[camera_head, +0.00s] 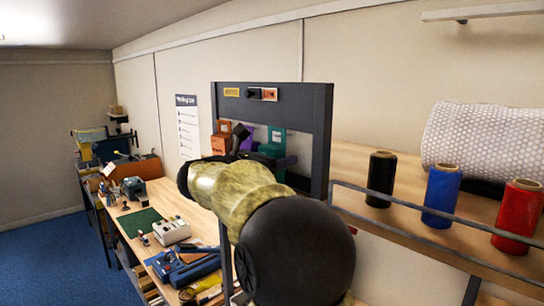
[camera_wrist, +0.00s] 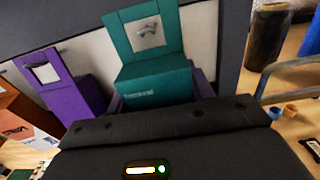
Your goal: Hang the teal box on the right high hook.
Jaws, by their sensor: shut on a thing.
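The teal box (camera_wrist: 158,80) is upright in front of my gripper (camera_wrist: 160,112) in the wrist view, with its tab raised. A metal hook (camera_wrist: 148,32) shows through the square hole in the tab; I cannot tell whether the tab rests on it. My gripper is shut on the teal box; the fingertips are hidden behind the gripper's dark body. In the head view the teal box (camera_head: 273,140) shows just beyond my arm, before the dark rack frame (camera_head: 320,130).
A purple box (camera_wrist: 75,95) is left of the teal box, and an orange box (camera_head: 219,142) is further left. Purple surface also shows behind the teal box's lower part. A railed shelf (camera_head: 400,207) with black, blue and red spools stands at right. A workbench (camera_head: 185,207) is at left.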

